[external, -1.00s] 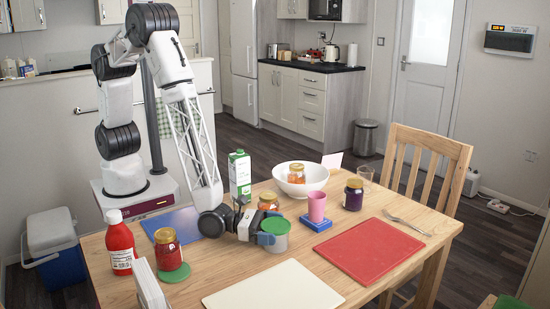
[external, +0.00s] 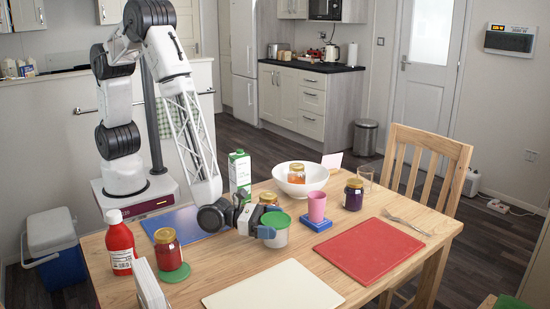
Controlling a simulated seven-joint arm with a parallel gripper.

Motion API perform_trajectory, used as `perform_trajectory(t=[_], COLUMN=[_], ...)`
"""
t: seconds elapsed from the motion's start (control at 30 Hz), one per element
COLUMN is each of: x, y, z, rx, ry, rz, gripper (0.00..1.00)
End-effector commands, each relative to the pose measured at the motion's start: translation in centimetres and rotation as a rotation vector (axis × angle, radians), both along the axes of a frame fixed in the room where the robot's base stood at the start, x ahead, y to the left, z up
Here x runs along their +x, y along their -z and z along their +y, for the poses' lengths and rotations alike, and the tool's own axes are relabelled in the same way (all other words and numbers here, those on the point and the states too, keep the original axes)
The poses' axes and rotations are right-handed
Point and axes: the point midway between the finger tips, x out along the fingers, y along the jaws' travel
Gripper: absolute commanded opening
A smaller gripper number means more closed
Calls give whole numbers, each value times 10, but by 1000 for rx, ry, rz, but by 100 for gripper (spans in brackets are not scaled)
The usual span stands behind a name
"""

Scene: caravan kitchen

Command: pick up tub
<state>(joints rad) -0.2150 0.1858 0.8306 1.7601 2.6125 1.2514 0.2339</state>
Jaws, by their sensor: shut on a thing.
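The tub (external: 277,232) is a small pale container with a green lid, near the middle of the table in the external view. My gripper (external: 265,229) comes at it from the left and is shut on it, with a finger at its near left side. The tub looks upright. Part of its left side is hidden by my gripper, and I cannot tell clearly whether its base is clear of the table.
A pink cup (external: 317,207) on a blue block (external: 316,223) stands close right of the tub. A jar (external: 268,200) and a white bowl (external: 318,178) are behind. A red board (external: 369,251) and a white board (external: 273,288) lie nearer. A ketchup bottle (external: 121,246) stands left.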

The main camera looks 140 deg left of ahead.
Motion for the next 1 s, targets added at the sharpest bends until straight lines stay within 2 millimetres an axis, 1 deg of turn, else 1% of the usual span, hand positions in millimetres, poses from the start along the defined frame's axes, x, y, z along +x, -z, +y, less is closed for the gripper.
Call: perform_trajectory(t=[0.1, 0.13, 0.37, 0.7, 0.83, 1.0], x=[0, -3, -42, -103, -121, -139], y=[-17, -18, -20, -25, -27, -29], z=[0, -1, -14, -33, -40, -46], rx=[1, 1, 1, 1, 1, 1], ry=[0, 0, 0, 0, 1, 1], rz=[-4, -2, 0, 1, 1, 0], gripper=[73, 73, 73, 73, 73, 73])
